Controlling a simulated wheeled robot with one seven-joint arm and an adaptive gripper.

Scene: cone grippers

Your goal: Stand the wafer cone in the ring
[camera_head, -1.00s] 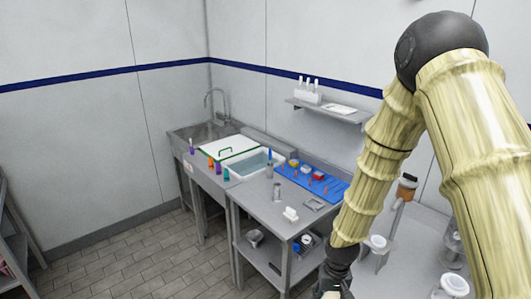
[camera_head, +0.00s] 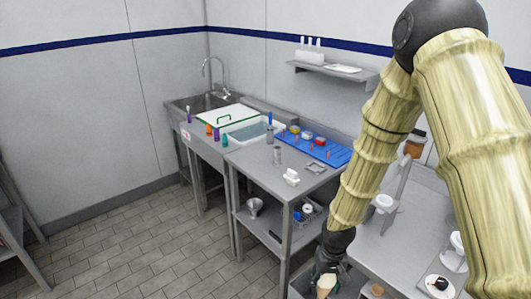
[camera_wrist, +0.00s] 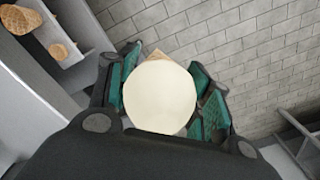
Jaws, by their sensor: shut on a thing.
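My gripper (camera_head: 327,268) is low at the bottom of the head view, beside the front of the right-hand counter. In the wrist view its teal-padded fingers (camera_wrist: 165,92) are closed around the wafer cone. The cone's round cream-coloured end (camera_wrist: 160,97) faces the camera, and a bit of tan wafer (camera_wrist: 157,54) shows beyond it. In the head view the cone (camera_head: 325,286) is a small tan and cream shape below the fingers. White round holders (camera_head: 383,203) stand on the right-hand counter; I cannot tell which one is the ring.
The right-hand counter (camera_head: 400,235) carries a brown-topped jar (camera_head: 414,146) and a white dish with a black item (camera_head: 439,284). A grey worktable (camera_head: 255,168) stands behind; tiled floor is free at left.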

